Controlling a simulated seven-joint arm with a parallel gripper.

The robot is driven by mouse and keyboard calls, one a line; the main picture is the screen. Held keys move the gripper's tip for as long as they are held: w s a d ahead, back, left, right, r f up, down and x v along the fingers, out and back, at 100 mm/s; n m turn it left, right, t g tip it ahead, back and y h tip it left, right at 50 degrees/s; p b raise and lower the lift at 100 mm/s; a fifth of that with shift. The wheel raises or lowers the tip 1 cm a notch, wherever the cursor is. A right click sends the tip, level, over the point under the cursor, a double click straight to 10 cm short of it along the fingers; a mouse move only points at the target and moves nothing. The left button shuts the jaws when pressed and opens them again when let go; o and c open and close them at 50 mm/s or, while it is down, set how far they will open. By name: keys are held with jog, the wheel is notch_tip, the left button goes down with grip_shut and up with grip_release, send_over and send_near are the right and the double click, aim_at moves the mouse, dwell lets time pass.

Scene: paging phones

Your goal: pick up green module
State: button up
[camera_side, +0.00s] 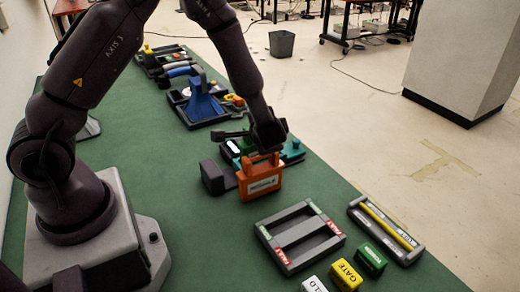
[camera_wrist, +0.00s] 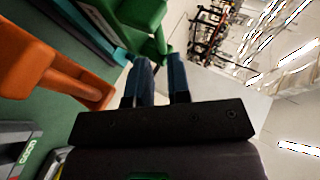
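A green module (camera_wrist: 140,22) shows at the top of the wrist view, just beyond my fingertips. The orange module also fills the left of the wrist view (camera_wrist: 50,70). My gripper (camera_wrist: 159,62) has its two dark fingers apart, with a gap between them and nothing clearly held. In the side view my gripper (camera_side: 268,150) is over the cluster of modules, and its fingertips are hard to make out. Whether a finger touches the green module I cannot tell.
A grey block (camera_side: 214,177) and a teal piece (camera_side: 292,151) flank the cluster. In front lie an open rack (camera_side: 299,211), a tray with a yellow bar (camera_side: 413,253), and small green (camera_side: 371,260), yellow (camera_side: 345,275) and pale (camera_side: 314,285) blocks. A blue stand (camera_side: 203,103) is behind.

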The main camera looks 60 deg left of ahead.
jog(key=x, duration=0.6)
jog(key=shift+s+a, duration=0.1)
jog(key=shift+s, duration=0.25)
grip_shut()
